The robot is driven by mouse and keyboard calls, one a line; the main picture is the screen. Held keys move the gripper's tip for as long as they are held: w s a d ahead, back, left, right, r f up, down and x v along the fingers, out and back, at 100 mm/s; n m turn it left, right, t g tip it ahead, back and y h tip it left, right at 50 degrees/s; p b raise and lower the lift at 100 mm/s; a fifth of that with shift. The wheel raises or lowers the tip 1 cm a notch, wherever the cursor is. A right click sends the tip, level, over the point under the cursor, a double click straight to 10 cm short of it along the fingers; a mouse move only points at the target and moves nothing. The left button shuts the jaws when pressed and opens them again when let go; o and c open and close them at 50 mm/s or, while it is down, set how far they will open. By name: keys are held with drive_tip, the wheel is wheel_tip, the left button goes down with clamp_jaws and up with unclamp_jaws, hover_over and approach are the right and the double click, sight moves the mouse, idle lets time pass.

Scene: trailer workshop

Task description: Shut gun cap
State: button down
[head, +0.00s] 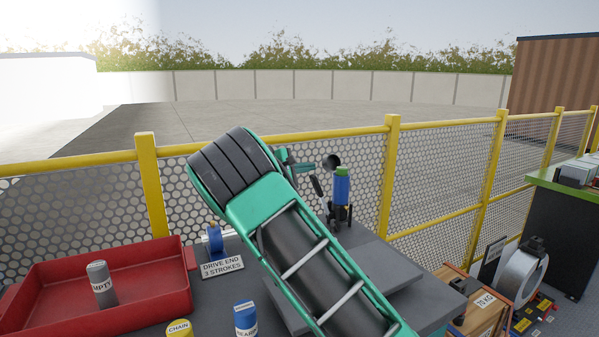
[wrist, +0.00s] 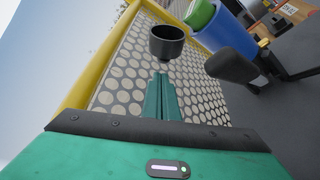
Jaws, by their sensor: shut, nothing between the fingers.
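The gun (head: 341,190) stands upright on the grey bench near the mesh fence, a blue barrel with a green top. It also shows at the upper right of the wrist view (wrist: 230,38). The black cup-shaped cap (head: 331,161) is off the barrel's top, to its upper left, and is open; in the wrist view the cap (wrist: 167,44) hangs beside the green end (wrist: 200,14). My gripper (head: 306,167) is left of the cap with its teal fingers together and empty. In the wrist view the fingertips (wrist: 161,78) are just below the cap; I cannot tell whether they touch.
A red tray (head: 150,312) at left holds a grey "EMPTY" cartridge (head: 101,284). A blue fitting (head: 214,240) stands behind a "DRIVE END 3 STROKES" sign (head: 222,267). Yellow (head: 179,328) and blue (head: 246,318) cans stand in front. The yellow fence (head: 392,180) runs close behind.

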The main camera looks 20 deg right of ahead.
sight(329, 164)
drive_tip(key=x, duration=0.4)
drive_tip(key=shift+w+d, duration=0.1)
drive_tip(key=shift+d, duration=0.15)
drive_tip(key=shift+a, duration=0.1)
